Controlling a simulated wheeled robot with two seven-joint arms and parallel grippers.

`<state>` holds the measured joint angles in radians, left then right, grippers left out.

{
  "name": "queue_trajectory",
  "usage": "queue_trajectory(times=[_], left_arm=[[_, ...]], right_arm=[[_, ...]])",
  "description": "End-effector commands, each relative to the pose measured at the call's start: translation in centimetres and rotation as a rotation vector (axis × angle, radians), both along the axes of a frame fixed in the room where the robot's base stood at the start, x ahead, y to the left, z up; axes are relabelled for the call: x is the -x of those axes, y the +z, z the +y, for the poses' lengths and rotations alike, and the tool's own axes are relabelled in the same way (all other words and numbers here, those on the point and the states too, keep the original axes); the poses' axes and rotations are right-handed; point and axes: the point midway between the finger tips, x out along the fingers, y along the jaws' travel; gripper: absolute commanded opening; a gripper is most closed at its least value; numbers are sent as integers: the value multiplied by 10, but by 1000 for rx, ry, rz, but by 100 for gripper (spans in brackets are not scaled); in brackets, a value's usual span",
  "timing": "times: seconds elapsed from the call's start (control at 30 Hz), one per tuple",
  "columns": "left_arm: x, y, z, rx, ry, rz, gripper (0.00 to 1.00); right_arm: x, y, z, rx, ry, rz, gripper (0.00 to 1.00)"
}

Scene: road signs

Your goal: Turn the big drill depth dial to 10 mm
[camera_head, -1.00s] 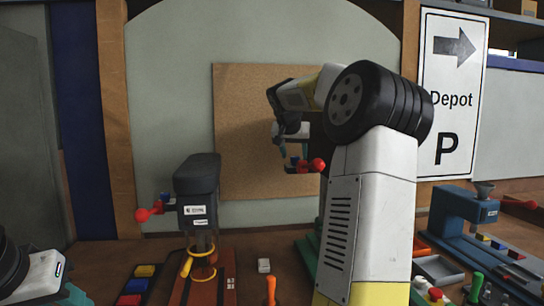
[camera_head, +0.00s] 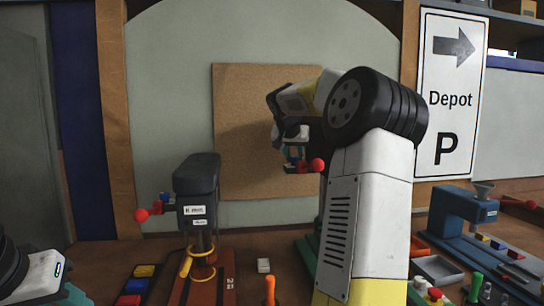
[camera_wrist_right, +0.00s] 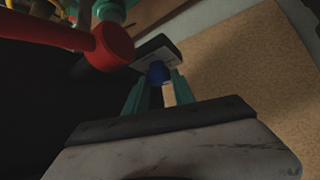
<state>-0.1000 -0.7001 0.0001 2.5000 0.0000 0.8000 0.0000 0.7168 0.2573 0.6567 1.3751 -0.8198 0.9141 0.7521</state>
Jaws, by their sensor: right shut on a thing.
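My right gripper (camera_head: 294,154) is shut on a small blue dial, beside a red ball handle (camera_head: 317,165). In the right wrist view the blue dial (camera_wrist_right: 158,73) sits between the teal fingertips, in front of a dark housing with a pale label (camera_wrist_right: 155,52). The red ball handle (camera_wrist_right: 110,45) is large and close at the upper left there. My right arm hides most of this drill in the head view; its green base (camera_head: 306,252) shows. I cannot read the dial's setting. My left gripper (camera_head: 74,296) is partly in view at the lower left, apart from the drills.
A dark drill press (camera_head: 197,190) with a red ball handle and blue knob stands on a brown base at left. A blue drill press (camera_head: 465,215) stands at right. A cork board (camera_head: 240,110) is behind. Colored blocks (camera_head: 137,285), an orange-handled tool (camera_head: 269,290) and a grey tray (camera_head: 438,268) lie in front.

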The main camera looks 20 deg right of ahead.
Motion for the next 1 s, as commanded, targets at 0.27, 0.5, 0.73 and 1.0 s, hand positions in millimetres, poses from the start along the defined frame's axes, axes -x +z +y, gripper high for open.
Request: queue_trajectory(times=[0.27,0.5,0.73,1.0], left_arm=[[0,0,0,0,0,0,36],[0,0,0,0,0,0,36],[0,0,0,0,0,0,36],[0,0,0,0,0,0,36]], right_arm=[[-2,0,4,2,-119,2,0],[-5,0,7,1,-325,1,0],[-7,-1,7,2,-547,1,0],[-9,-1,7,2,-788,-1,0]])
